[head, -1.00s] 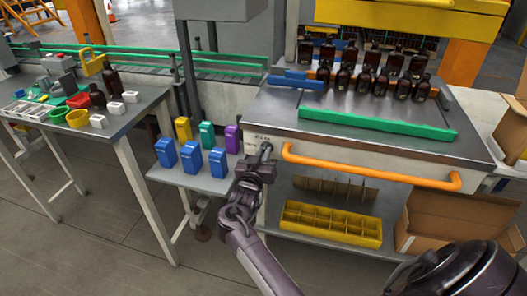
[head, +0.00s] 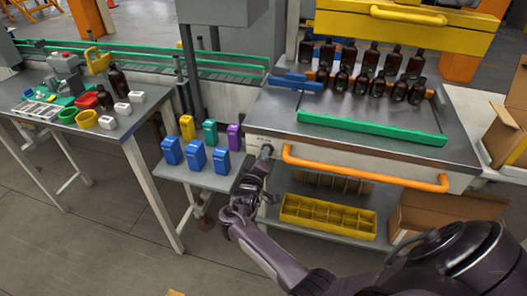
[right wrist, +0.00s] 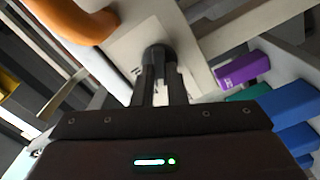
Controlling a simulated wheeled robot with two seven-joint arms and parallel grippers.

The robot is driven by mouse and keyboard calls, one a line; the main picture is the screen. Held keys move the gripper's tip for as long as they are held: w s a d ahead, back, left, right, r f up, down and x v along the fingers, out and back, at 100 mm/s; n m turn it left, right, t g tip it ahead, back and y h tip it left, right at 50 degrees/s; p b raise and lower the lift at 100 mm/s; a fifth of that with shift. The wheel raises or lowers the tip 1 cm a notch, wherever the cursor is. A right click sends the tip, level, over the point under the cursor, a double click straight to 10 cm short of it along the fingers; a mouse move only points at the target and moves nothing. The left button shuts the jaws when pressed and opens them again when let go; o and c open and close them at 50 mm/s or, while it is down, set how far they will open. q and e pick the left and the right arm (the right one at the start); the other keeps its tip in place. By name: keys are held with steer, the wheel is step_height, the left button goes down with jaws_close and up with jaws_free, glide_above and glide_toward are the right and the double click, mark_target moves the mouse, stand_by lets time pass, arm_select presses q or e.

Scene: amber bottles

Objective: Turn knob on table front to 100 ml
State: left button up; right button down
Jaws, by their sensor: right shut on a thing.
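The knob (right wrist: 157,55) is a dark round piece on the white front panel of the table (head: 460,149). In the right wrist view my right gripper (right wrist: 160,72) has its two fingers closed on it. In the head view my right gripper (head: 264,158) reaches the left end of the table front, beside the orange handle. The knob is mostly hidden there by the fingers. Small dark markings show on the panel beside the knob, too small and partly covered to read. My left gripper is not in view.
An orange handle bar (head: 365,172) runs along the table front just right of the knob. Blue, green, yellow and purple boxes (head: 196,157) stand on a low shelf to the left. A yellow divided crate (head: 328,217) sits below. Amber bottles (head: 368,80) stand on top.

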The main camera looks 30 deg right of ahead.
steer(key=n+p, duration=0.2)
steer(key=n, duration=0.3)
steer(key=shift+f+n, duration=0.1)
steer(key=shift+n, duration=0.2)
stand_by(0.4)
steer(key=c, duration=1.5)
jaws_free()
steer(key=shift+o, duration=0.2)
steer(key=v, duration=0.7)
steer(key=shift+s+a, duration=0.25)
steer(key=shift+f, duration=0.1)
